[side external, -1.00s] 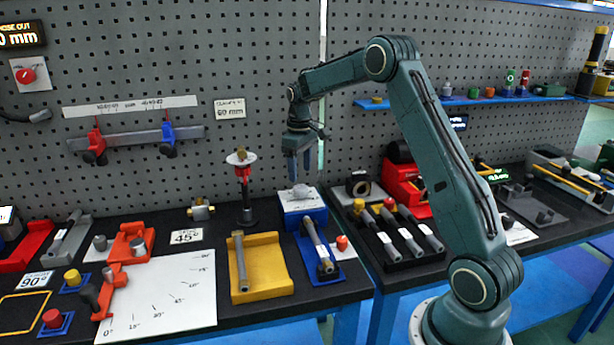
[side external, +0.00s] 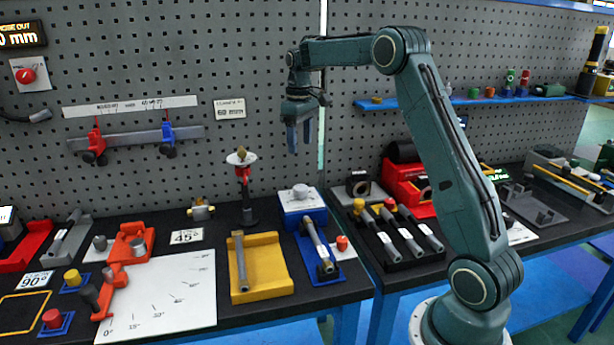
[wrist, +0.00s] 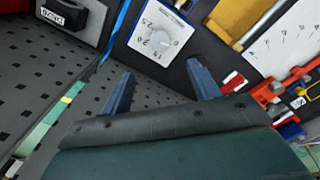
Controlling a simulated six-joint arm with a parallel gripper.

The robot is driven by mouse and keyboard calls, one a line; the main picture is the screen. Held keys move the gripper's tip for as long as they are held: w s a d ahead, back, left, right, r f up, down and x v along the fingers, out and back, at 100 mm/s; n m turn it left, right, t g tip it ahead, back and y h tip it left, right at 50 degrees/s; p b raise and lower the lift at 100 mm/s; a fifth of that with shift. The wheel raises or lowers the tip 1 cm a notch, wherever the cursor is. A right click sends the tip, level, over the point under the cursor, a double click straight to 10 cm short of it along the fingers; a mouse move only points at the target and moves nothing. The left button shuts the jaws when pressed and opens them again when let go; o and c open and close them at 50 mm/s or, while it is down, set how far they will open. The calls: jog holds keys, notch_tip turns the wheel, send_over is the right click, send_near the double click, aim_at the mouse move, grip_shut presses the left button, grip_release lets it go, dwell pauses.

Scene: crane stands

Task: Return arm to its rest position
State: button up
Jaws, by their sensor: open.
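My gripper (side external: 299,138) hangs with its fingers pointing down, in front of the pegboard and above the blue-and-white dial box (side external: 303,205). Its two blue fingers also show in the wrist view (wrist: 160,88), spread apart with nothing between them. The dial box, with a round white knob and numbers on its white face, shows beyond the fingertips in the wrist view (wrist: 137,40). The gripper is well clear of the box and touches nothing.
Below are a blue tray (side external: 333,281) and a yellow tray (side external: 278,262), each holding a grey bar. A red-and-white post (side external: 243,187) stands at left. A blue shelf (side external: 470,101) runs along the pegboard at right. The air around my gripper is free.

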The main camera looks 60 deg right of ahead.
jog(key=shift+r, duration=0.1)
jog(key=s+a+r+t, duration=0.1)
jog(key=s+a+r, duration=0.3)
jog(key=s+a, duration=0.3)
jog(key=s+a+r+t, duration=0.2)
jog(key=s+a+r, duration=0.3)
jog(key=a, duration=0.4)
jog(key=s+a+f+t, duration=0.1)
jog(key=s+a, duration=0.3)
jog(key=s, duration=0.4)
jog(key=s+a+f+t, duration=0.1)
jog(key=s+a+f, duration=0.3)
jog(key=s, duration=0.5)
jog(key=shift+s+a+f+t, duration=0.2)
jog(key=shift+s+a+t, duration=0.1)
jog(key=shift+a, duration=0.05)
